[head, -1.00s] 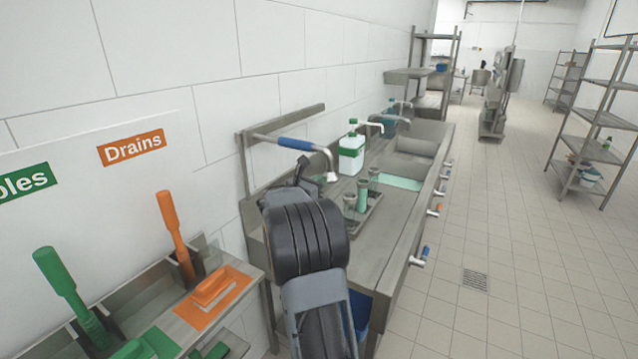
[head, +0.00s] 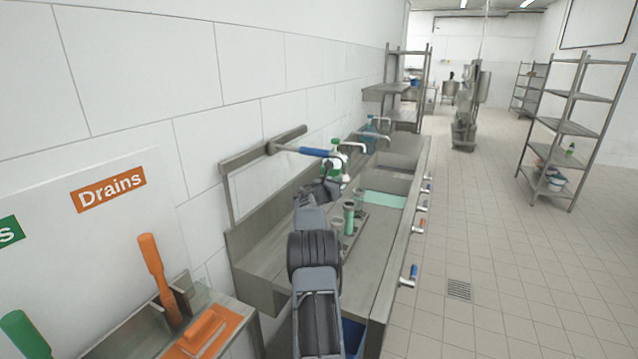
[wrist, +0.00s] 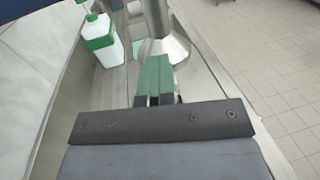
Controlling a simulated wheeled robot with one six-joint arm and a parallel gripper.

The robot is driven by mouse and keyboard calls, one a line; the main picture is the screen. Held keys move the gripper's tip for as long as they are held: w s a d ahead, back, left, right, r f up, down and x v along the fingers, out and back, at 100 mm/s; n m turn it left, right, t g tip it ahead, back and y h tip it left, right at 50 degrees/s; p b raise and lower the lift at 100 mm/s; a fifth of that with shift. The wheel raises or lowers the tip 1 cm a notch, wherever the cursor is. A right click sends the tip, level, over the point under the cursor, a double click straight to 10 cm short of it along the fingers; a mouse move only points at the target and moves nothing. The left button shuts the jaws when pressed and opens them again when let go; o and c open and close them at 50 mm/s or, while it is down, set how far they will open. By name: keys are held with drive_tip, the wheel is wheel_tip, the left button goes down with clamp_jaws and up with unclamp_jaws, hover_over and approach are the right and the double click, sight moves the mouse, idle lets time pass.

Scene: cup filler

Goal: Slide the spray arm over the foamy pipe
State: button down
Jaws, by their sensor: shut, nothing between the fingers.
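The spray arm (head: 315,152) has a blue sleeve and a bent metal end with a nozzle (head: 345,178) pointing down above the sink counter. Several upright pipes stand in a tray below; one looks green (head: 349,218). I cannot clearly make out foam in any of them. My gripper (head: 333,184) is at the nozzle's left in the head view. In the wrist view my gripper's green fingers (wrist: 154,80) are shut and empty, with the flared metal nozzle (wrist: 168,48) just beyond them. I cannot tell whether they touch.
A white and green bottle (wrist: 98,38) stands on the counter behind the spray arm. Sink basins (head: 385,200) lie farther along. Handles (head: 410,273) stick out from the counter's front. A cleaning-tool station (head: 195,330) is at the lower left.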

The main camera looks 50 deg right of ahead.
drive_tip(key=shift+w+d+p, duration=0.15)
drive_tip(key=shift+d+p, duration=0.55)
drive_tip(key=shift+d, duration=0.4)
drive_tip(key=shift+w+d+p, duration=0.15)
drive_tip(key=shift+d+p, duration=0.55)
drive_tip(key=shift+d, duration=0.5)
drive_tip(key=shift+s, duration=0.2)
